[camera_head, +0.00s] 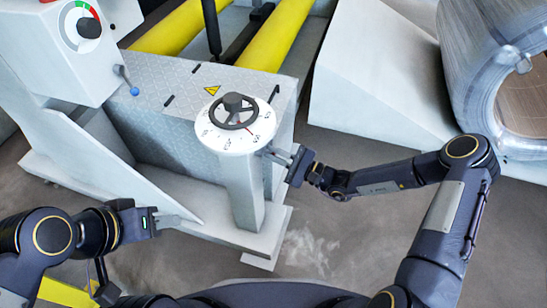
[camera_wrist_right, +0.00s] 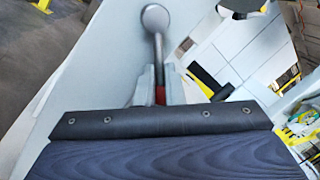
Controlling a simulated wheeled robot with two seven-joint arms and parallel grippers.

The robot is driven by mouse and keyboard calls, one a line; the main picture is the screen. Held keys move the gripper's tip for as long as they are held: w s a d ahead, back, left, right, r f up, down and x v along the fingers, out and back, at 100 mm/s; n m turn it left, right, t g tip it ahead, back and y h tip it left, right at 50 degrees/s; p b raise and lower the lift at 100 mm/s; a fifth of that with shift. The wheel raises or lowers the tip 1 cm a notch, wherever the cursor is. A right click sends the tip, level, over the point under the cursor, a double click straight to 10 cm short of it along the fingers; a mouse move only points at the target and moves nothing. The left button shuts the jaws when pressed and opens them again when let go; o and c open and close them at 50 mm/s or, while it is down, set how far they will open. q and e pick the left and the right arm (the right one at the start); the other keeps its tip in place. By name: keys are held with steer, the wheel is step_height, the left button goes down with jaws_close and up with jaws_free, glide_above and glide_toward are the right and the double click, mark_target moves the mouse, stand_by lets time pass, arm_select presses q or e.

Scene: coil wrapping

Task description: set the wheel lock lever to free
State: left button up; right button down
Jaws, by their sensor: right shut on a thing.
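The wheel lock lever (camera_wrist_right: 157,45) shows in the right wrist view as a grey rod with a round grey knob and a red section near its lower end. My right gripper (camera_wrist_right: 158,88) is shut on the lever around the red section, with the knob beyond the fingertips. In the head view my right gripper (camera_head: 274,153) is at the right side of the pedestal, just below the dial; the lever is hard to make out there. The black handwheel (camera_head: 234,121) sits on the white numbered dial (camera_head: 212,138). My left gripper (camera_head: 170,219) is left of the pedestal, apart from it; its jaw gap is unclear.
Yellow rollers (camera_head: 275,45) lie behind the tread-plate cover. A large metal coil (camera_head: 480,60) is at upper right. The floor in front of the pedestal is clear.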

steer(key=shift+w+d+r+n+g+y+b, duration=0.25)
steer(key=shift+w+r+n, duration=0.3)
steer(key=shift+n, duration=1.2)
steer(key=shift+w+d+r+n+g+y+b, duration=0.25)
steer(key=shift+r+n, duration=0.4)
steer(key=shift+n, duration=1.15)
steer(key=shift+w+d+r+n+g+y+b, duration=0.1)
steer(key=shift+w+r+n+g, duration=0.35)
steer(key=shift+n, duration=1.3)
steer(key=shift+r, duration=0.25)
steer(key=c, duration=1.4)
jaws_free()
steer(key=shift+c, duration=0.2)
steer(key=shift+a, duration=0.1)
